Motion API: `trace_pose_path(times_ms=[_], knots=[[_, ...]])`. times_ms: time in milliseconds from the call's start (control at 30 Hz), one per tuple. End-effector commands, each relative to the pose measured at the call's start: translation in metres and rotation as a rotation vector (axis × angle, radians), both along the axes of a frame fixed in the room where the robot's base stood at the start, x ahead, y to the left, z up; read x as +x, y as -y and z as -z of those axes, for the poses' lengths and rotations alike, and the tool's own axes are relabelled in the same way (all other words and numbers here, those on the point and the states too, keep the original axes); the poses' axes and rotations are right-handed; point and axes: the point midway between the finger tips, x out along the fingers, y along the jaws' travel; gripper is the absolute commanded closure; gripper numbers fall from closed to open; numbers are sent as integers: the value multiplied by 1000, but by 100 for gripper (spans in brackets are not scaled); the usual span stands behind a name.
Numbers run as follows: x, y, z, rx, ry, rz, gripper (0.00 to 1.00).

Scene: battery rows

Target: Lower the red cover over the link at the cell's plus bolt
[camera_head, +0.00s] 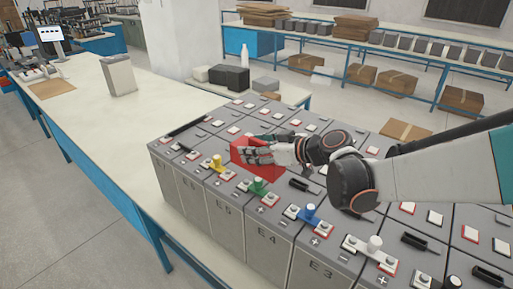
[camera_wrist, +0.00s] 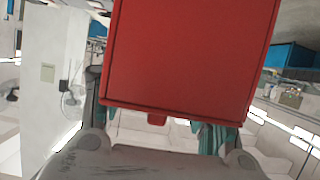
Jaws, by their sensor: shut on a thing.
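My gripper (camera_head: 262,146) is shut on the red cover (camera_head: 257,163), a box-like shell, in the head view. It is over the battery row, behind the yellow link (camera_head: 217,164) and the green link (camera_head: 258,186). Whether the cover touches the cells or hangs just above them I cannot tell. It hides the cell tops under it, including any bolt there. In the wrist view the red cover (camera_wrist: 190,55) fills the upper middle, between the fingers of my gripper (camera_wrist: 165,118).
A blue link (camera_head: 309,213) and a white link (camera_head: 373,246) stand on nearer cells. Grey cells (camera_head: 230,213) marked E6 to E3 form the front row, with black handles and white pads on top. The pale bench (camera_head: 110,120) at left has free room. A white bottle (camera_head: 245,56) stands behind.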

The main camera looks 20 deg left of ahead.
Motion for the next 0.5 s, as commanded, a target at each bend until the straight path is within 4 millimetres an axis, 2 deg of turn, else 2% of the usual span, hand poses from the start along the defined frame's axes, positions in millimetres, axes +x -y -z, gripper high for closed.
trace_pose_path(times_ms=[500], knots=[[0,0,35,0,0,0,70]])
